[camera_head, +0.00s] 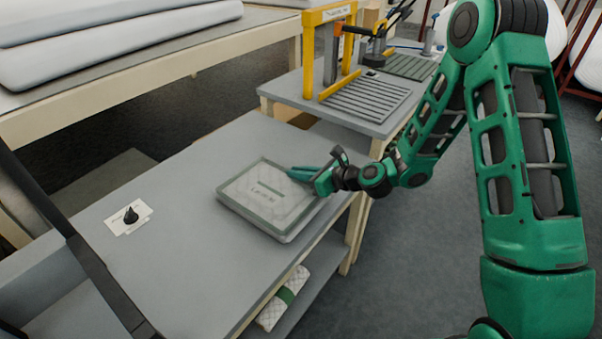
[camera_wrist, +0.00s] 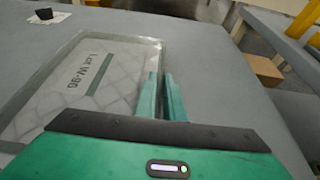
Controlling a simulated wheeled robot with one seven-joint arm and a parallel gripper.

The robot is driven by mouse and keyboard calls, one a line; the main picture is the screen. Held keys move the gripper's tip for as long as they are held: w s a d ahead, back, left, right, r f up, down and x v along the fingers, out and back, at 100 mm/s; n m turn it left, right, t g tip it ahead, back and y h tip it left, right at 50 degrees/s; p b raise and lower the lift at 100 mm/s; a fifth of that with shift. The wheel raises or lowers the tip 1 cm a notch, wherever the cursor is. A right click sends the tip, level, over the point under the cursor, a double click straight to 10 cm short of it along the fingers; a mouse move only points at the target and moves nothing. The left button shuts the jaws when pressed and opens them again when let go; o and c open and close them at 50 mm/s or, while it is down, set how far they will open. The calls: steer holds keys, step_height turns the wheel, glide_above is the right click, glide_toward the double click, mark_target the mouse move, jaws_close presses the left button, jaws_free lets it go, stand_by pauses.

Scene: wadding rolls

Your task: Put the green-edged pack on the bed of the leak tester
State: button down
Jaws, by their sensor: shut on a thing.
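The green-edged pack (camera_head: 252,206) is a flat, clear-wrapped, quilted pad with a green border, near the right edge of the grey bench. In the wrist view the pack (camera_wrist: 112,95) shows printed lettering and a green bar. My gripper (camera_head: 300,174) is shut on the pack's right edge; its two green fingers (camera_wrist: 162,92) are close together there. The pack looks flat; I cannot tell if it touches the bench. A yellow-framed machine (camera_head: 309,55) with a dark ribbed bed (camera_head: 365,98) stands on the table beyond; its label is too small to read.
A second ribbed surface (camera_head: 412,67) lies behind the yellow frame. A black knob on a white card (camera_head: 131,216) is on the bench's left part. White padding (camera_head: 110,45) lies on the back table.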

steer(key=shift+f, duration=0.1)
steer(key=c, duration=1.8)
jaws_free()
steer(key=shift+c, duration=0.2)
steer(key=v, duration=1.1)
steer(key=shift+d, duration=0.15)
steer(key=shift+s+d+r, duration=0.25)
steer(key=shift+s+r, duration=0.05)
